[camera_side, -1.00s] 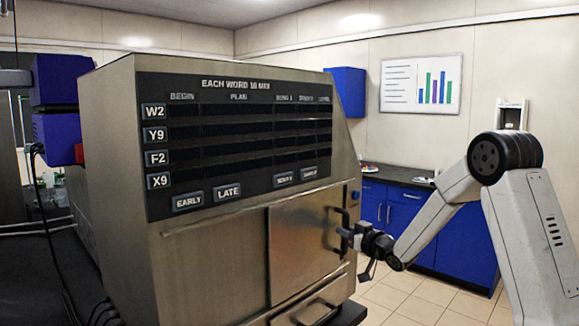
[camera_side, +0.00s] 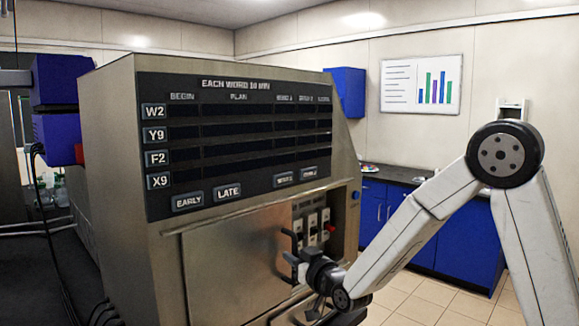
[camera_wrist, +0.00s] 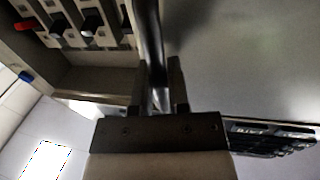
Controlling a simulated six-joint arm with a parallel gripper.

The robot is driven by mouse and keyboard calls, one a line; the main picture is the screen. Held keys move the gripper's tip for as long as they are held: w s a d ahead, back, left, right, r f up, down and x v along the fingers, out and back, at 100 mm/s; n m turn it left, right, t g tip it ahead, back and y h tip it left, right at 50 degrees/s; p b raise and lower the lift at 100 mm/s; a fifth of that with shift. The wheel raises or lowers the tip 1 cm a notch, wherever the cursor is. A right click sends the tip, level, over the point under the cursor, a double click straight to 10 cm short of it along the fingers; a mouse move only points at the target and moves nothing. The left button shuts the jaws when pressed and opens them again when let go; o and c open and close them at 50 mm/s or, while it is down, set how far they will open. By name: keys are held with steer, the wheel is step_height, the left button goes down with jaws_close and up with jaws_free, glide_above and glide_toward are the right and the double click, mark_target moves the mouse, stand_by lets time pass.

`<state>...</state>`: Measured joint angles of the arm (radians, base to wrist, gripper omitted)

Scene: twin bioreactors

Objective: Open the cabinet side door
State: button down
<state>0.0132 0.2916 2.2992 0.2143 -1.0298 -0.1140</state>
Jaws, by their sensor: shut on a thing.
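The cabinet side door (camera_side: 230,255) is a plain metal panel low on the front of the steel cabinet (camera_side: 110,190). It stands to the left of an opening, with a compartment (camera_side: 312,225) of several switches showing at its right. Its dark bar handle (camera_side: 287,240) is at the door's right edge. My gripper (camera_side: 296,262) is shut on this handle. In the wrist view the two fingers (camera_wrist: 162,85) are on either side of the handle bar (camera_wrist: 148,35), and the door surface (camera_wrist: 240,60) fills the right.
A blue button (camera_side: 355,195) sits on the cabinet's right edge, and a red switch (camera_side: 331,228) shows in the compartment. A black panel (camera_side: 240,135) with rows of labels is above the door. Blue cupboards (camera_side: 410,228) stand behind, with tiled floor (camera_side: 415,300) in front.

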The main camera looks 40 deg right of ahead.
steer(key=shift+a, duration=0.75)
steer(key=c, duration=0.6)
jaws_free()
steer(key=shift+c, duration=0.2)
steer(key=s+a, duration=0.1)
steer(key=s, duration=0.6)
steer(key=shift+s+a, duration=0.25)
steer(key=shift+s, duration=0.05)
steer(key=shift+f, duration=0.15)
